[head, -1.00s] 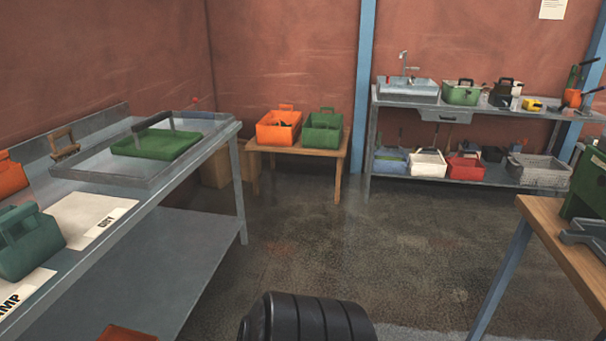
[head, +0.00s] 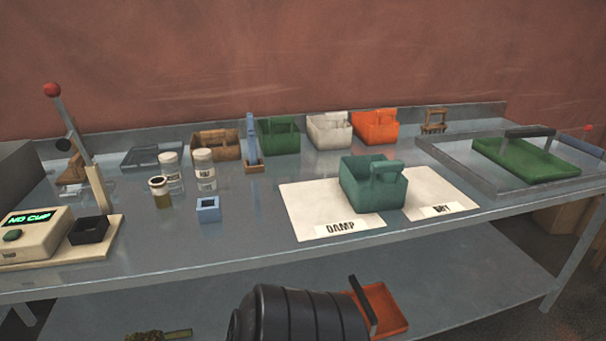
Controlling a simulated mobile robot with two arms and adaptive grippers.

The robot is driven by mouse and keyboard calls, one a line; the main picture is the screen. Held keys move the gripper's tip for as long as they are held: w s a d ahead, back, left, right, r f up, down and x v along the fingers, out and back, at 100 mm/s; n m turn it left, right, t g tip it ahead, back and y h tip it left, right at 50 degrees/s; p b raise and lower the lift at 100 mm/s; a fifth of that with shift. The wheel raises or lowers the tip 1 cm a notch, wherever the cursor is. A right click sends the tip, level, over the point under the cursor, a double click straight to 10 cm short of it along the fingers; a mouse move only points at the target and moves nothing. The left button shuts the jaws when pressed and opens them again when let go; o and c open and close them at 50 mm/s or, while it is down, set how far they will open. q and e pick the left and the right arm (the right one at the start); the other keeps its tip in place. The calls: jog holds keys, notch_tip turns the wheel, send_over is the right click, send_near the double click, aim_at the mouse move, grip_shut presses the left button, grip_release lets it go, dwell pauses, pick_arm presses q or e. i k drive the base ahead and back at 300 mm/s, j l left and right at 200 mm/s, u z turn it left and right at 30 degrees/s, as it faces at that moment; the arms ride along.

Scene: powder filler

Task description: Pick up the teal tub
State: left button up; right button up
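The teal tub (head: 372,196) stands upright on the metal bench, with an upright handle. It sits across the inner edges of two white sheets, the one labelled DAMP (head: 318,213) and the one labelled DRY (head: 438,204). Its inside is mostly hidden by its front wall.
Green (head: 278,137), white (head: 330,130) and orange (head: 375,128) tubs line the back of the metal bench (head: 250,245). Jars (head: 204,172) and a small blue cup (head: 208,210) stand left. An orange tub (head: 388,310) is below.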

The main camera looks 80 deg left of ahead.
aim_at(372, 183)
jog(key=u, duration=2.25)
